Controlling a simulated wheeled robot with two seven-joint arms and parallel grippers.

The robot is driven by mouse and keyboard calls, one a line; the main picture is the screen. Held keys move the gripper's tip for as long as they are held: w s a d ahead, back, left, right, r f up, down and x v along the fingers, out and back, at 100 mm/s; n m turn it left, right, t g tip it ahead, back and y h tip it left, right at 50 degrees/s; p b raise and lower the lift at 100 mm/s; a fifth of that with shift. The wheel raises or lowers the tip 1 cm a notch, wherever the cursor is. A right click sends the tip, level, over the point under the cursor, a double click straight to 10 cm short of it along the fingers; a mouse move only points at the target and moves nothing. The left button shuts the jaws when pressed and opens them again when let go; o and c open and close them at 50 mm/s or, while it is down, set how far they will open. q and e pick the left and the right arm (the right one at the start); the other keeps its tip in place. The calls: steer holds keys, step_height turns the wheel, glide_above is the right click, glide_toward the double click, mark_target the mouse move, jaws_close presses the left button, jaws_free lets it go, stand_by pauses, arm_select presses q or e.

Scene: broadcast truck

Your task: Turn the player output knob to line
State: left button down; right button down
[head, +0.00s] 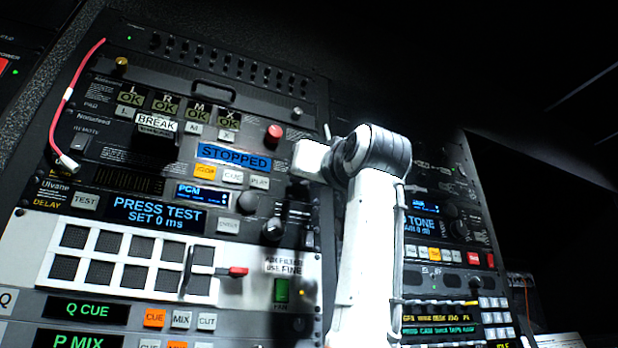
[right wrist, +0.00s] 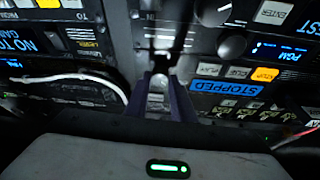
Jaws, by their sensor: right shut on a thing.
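The player unit shows a blue STOPPED display (head: 234,157), which also appears upside down in the right wrist view (right wrist: 227,87). My white right arm reaches up across the panel, and its gripper sits just right of the player's buttons. In the right wrist view the purple-grey fingers of my right gripper (right wrist: 161,78) are shut on a small dark knob (right wrist: 161,60), taken to be the player output knob. The fingers and shadow hide most of it, and I cannot read its pointer or label. My left gripper is not in view.
Beside the PGM display (head: 203,195) is a round grey knob (head: 247,203). A red button (head: 274,135) lies above the player. A red-handled lever (head: 233,272) and a green FAN switch (head: 281,291) are below. A red cable (head: 68,95) hangs at left. Another rack stands right of my arm.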

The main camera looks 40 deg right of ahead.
steer(key=shift+a+r+m+g+h, duration=0.15)
steer(key=shift+m+g+h, duration=0.4)
steer(key=shift+m, duration=1.05)
steer(key=shift+a+f+m+g+h, duration=0.1)
steer(key=shift+m+g+h, duration=0.15)
steer(key=shift+m+h, duration=0.95)
steer(key=shift+m+y, duration=0.25)
steer(key=shift+m, duration=0.35)
steer(key=c, duration=1.5)
jaws_free()
steer(key=shift+b+v, duration=2.05)
steer(key=shift+v, duration=3.1)
steer(key=shift+r, duration=0.1)
